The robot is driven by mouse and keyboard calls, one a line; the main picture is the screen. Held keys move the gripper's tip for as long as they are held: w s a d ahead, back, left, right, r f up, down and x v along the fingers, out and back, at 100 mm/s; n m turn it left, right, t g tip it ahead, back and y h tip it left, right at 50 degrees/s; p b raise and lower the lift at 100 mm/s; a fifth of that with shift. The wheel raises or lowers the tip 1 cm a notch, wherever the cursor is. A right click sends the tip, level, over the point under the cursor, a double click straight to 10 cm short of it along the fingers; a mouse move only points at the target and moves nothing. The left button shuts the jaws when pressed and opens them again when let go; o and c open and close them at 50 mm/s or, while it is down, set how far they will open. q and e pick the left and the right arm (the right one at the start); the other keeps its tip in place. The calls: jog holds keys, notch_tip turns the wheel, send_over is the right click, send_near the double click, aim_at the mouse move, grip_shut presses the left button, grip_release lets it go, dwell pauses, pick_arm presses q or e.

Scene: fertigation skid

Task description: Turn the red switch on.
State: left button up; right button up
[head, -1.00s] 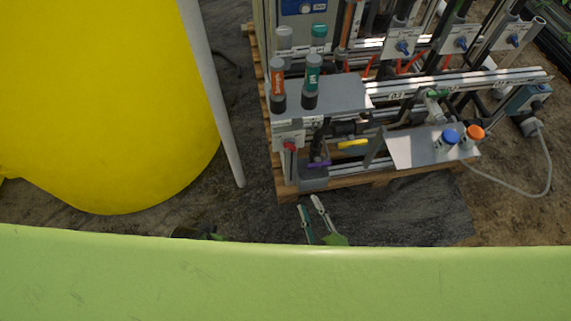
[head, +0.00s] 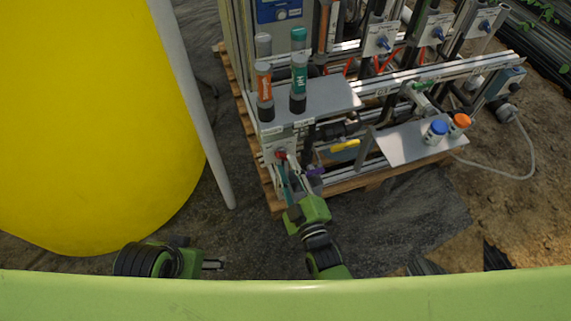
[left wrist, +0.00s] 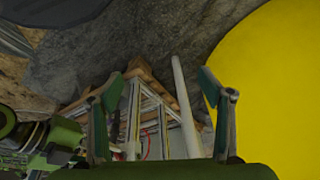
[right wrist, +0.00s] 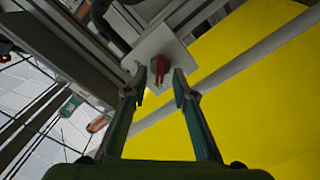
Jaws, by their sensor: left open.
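The red switch (head: 280,153) is a small red handle on a light plate at the skid's near left corner. In the right wrist view the red switch (right wrist: 160,68) shows between the fingertips of my right gripper (right wrist: 159,82), with a gap on each side. My right gripper (head: 290,164) is open and points at the switch; no contact shows, and I cannot tell the exact depth. My left gripper (head: 213,265) is low at the left in the head view. In the left wrist view my left gripper (left wrist: 162,85) is open and empty.
A big yellow tank (head: 90,120) and a pale upright pipe (head: 190,100) stand left of the skid. A purple handle (head: 315,171) and a yellow handle (head: 345,145) are right of the switch. A grey shelf (head: 335,95) with bottles is above it.

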jog(key=shift+x, duration=1.05)
pick_arm(q)
jog(key=shift+s+r, duration=0.15)
jog(key=shift+r, duration=0.25)
pick_arm(e)
grip_shut()
